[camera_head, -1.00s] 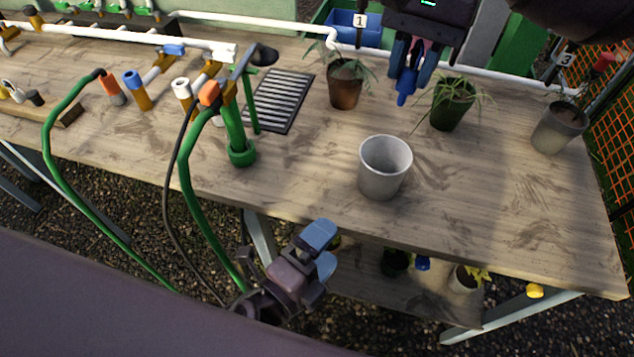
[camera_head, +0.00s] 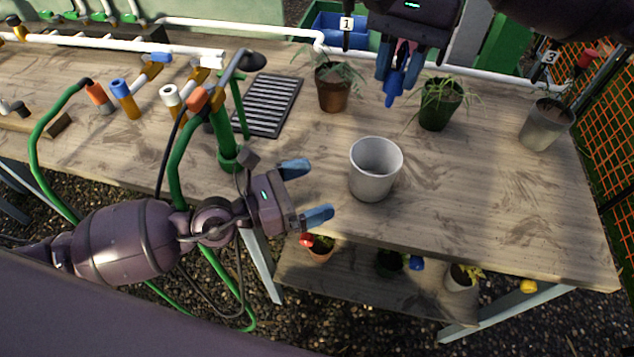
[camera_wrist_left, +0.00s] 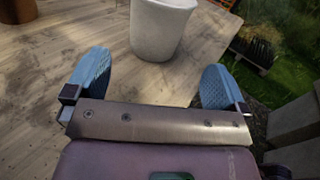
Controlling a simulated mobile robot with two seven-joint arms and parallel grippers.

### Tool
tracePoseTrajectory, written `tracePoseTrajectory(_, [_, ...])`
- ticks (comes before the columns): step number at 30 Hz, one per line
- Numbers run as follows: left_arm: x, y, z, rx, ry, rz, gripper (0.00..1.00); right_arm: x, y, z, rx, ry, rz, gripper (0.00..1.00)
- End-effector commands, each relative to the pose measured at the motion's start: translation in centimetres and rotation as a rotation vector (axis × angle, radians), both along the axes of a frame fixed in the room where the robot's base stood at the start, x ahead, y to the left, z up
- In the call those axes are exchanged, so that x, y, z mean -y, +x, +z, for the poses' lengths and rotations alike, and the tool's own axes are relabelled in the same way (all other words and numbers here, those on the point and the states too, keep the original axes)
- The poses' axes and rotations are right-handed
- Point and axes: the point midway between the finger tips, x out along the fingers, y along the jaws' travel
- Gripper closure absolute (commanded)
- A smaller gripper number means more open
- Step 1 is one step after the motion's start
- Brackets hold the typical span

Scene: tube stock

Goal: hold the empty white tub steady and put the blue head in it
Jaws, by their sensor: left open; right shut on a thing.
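The white tub (camera_head: 374,172) stands upright and empty on the wooden bench, near its front edge. My left gripper (camera_head: 307,192) is open, to the left of the tub and apart from it. In the left wrist view the tub (camera_wrist_left: 160,28) stands ahead, beyond the two blue fingers of the left gripper (camera_wrist_left: 150,82). My right gripper (camera_head: 397,73) is at the top of the head view, shut on the blue head (camera_head: 393,92). It holds the blue head in the air, above and behind the tub. The top of the blue head is hidden between the fingers.
Potted plants stand behind the tub: a brown pot (camera_head: 333,96), a dark green pot (camera_head: 437,113) and a grey pot (camera_head: 546,124) at the right. A green standpipe (camera_head: 228,140) rises left of the tub. The bench (camera_head: 480,200) is clear right of the tub.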

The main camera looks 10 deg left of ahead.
Motion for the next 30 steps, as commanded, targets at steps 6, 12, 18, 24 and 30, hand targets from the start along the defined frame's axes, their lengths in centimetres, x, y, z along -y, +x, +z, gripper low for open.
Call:
tracePoseTrajectory(6, [0.7, 0.6, -0.1, 0.011, 0.008, -0.002, 0.00, 0.0, 0.0, 0.0, 0.000, 0.000, 0.000, 0.94])
tracePoseTrajectory(12, [1.9, 1.5, -0.1, 0.007, 0.005, -0.001, 0.00, 0.0, 0.0, 0.0, 0.000, 0.000, 0.000, 0.94])
tracePoseTrajectory(18, [3.5, 2.7, 0.0, 0.009, 0.006, 0.000, 0.00, 0.0, 0.0, 0.0, 0.000, 0.000, 0.000, 0.94])
tracePoseTrajectory(24, [5.5, 4.1, 0.0, 0.008, 0.006, 0.000, 0.00, 0.0, 0.0, 0.0, 0.000, 0.000, 0.000, 0.94])
tracePoseTrajectory(30, [7.6, 5.7, 0.0, 0.008, 0.007, 0.000, 0.00, 0.0, 0.0, 0.0, 0.000, 0.000, 0.000, 0.94])
